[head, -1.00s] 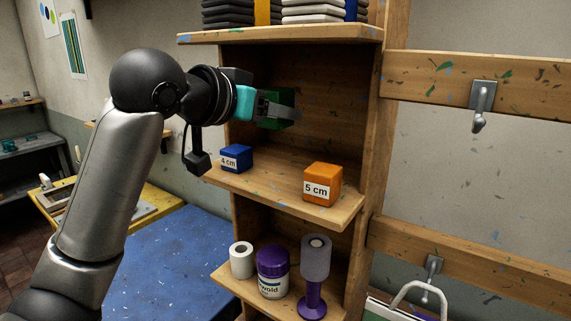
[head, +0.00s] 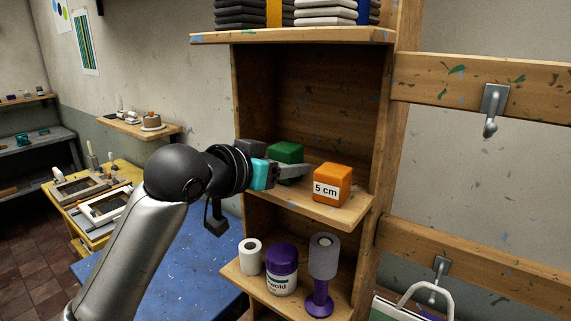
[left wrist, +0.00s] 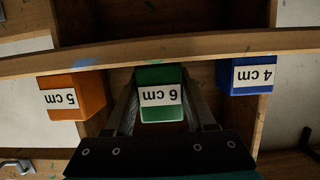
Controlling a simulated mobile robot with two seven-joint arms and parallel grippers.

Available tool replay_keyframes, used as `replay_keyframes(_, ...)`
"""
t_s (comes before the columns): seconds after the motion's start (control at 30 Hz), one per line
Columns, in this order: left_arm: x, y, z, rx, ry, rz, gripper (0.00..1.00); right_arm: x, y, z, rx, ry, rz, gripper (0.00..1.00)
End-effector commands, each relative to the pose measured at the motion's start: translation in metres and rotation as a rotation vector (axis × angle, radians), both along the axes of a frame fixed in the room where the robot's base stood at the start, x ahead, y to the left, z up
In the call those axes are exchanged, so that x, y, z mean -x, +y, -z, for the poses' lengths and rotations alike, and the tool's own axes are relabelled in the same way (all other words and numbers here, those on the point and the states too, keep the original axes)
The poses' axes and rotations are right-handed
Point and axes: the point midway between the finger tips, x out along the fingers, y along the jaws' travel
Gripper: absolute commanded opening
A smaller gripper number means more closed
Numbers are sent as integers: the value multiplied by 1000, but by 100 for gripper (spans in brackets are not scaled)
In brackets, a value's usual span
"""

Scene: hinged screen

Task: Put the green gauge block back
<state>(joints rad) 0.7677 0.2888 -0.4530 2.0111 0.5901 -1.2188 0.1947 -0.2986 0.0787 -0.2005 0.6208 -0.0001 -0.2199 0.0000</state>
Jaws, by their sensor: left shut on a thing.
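The green gauge block (head: 286,152), labelled 6 cm in the left wrist view (left wrist: 160,78), is between the fingers of my left gripper (head: 294,170). The gripper is shut on it at the middle shelf (head: 345,214). I cannot tell whether the block touches the shelf. The orange 5 cm block (head: 333,183) sits to its right on this shelf, apart from it. The blue 4 cm block (left wrist: 252,76) shows on the other side of the green block in the left wrist view; my gripper hides it in the head view. My right gripper is not in view.
The lower shelf holds a white roll (head: 250,257), a purple-lidded jar (head: 281,268) and a purple stand with a grey roller (head: 323,262). The top shelf (head: 290,37) has stacked items above my gripper. A metal hook (head: 493,108) is on the right rail.

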Motion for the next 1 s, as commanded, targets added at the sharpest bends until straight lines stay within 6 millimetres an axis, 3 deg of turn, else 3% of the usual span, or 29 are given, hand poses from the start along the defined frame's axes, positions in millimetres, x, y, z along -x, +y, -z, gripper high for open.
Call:
replay_keyframes(0.17, 0, 0, 2, 0, 0, 0, 0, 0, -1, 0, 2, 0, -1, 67)
replay_keyframes(0.2, 0, 0, 3, 0, 0, 0, 56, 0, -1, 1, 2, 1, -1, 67)
replay_keyframes(0.47, 0, 0, 2, 0, 0, 0, 85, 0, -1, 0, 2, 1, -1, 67)
replay_keyframes(0.8, 1, 1, -1, 0, 0, -1, 85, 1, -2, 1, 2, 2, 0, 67)
replay_keyframes(1.0, 20, 15, -7, -2, -4, -1, 85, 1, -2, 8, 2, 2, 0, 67)
